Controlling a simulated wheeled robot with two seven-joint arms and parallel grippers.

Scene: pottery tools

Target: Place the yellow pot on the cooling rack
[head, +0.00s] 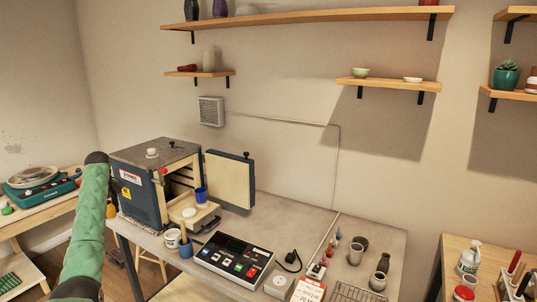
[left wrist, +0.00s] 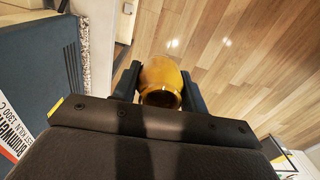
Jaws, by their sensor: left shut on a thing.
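The wooden floor shows behind the pot. The cooling rack (head: 355,293), a wire grid, lies at the front right of the grey table, cut by the picture's bottom edge. My right gripper is not in view.
The blue kiln (head: 140,190) stands open at the table's left, its door (head: 230,180) swung right; a blue cup (head: 201,195) is at its opening. The table's back middle is clear.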

